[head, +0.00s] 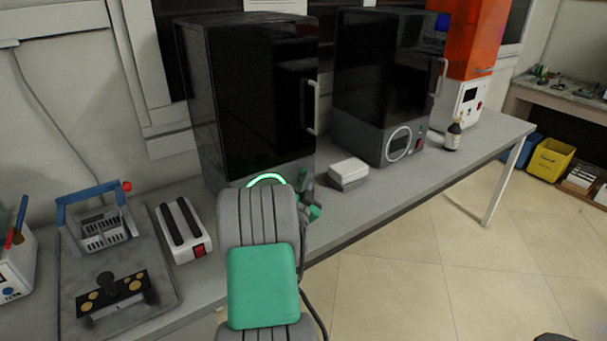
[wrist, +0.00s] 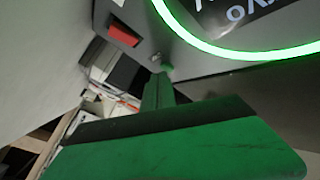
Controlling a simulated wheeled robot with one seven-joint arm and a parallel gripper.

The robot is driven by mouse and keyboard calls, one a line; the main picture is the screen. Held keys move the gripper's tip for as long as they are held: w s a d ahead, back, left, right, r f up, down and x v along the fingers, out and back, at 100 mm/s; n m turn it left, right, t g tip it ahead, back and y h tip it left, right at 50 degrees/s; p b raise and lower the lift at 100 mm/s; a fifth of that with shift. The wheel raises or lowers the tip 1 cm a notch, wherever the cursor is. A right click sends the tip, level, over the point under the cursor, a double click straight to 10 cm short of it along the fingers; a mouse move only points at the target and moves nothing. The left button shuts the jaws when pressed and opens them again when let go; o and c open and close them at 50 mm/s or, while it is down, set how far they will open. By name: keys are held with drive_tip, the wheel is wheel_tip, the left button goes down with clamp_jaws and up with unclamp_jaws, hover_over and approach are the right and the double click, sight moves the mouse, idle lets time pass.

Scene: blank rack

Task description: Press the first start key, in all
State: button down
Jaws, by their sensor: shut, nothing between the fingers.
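The first dark-doored machine (head: 255,100) stands at the left on the bench. Its dial ring (head: 267,178) glows green, and my arm hides most of its lower panel in the head view. The wrist view shows the lit ring (wrist: 190,38) close up, with a red switch (wrist: 124,35) beside it. A small green part (wrist: 167,67), seemingly the start key, shows just beyond my fingertips. My gripper (wrist: 157,92) is shut and empty, close to the panel; I cannot tell whether it touches the key. It also shows beside my arm in the head view (head: 312,208).
A second dark-doored machine (head: 385,85) stands to the right, its dial ring (head: 398,144) pale and unlit. A white box (head: 348,173) sits between them at the bench front. A brown bottle (head: 453,134) and an orange-topped machine (head: 470,45) stand farther right. Racks and small devices crowd the left.

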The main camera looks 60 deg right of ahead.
drive_tip(key=shift+w+d, duration=0.1)
drive_tip(key=shift+w, duration=0.15)
idle(0.3)
drive_tip(key=shift+s, duration=0.15)
drive_tip(key=shift+s+a+b, duration=0.35)
drive_tip(key=shift+s, duration=0.25)
drive_tip(key=shift+s, duration=0.1)
drive_tip(key=shift+s+a+p, duration=0.1)
drive_tip(key=shift+s+a, duration=0.3)
drive_tip(key=shift+s, duration=0.3)
drive_tip(key=shift+s+a+p, duration=0.15)
drive_tip(key=shift+s+a, duration=0.2)
drive_tip(key=shift+s, duration=0.35)
drive_tip(key=shift+s+a+p, duration=0.1)
drive_tip(key=shift+s+a, duration=0.3)
drive_tip(key=shift+s, duration=0.3)
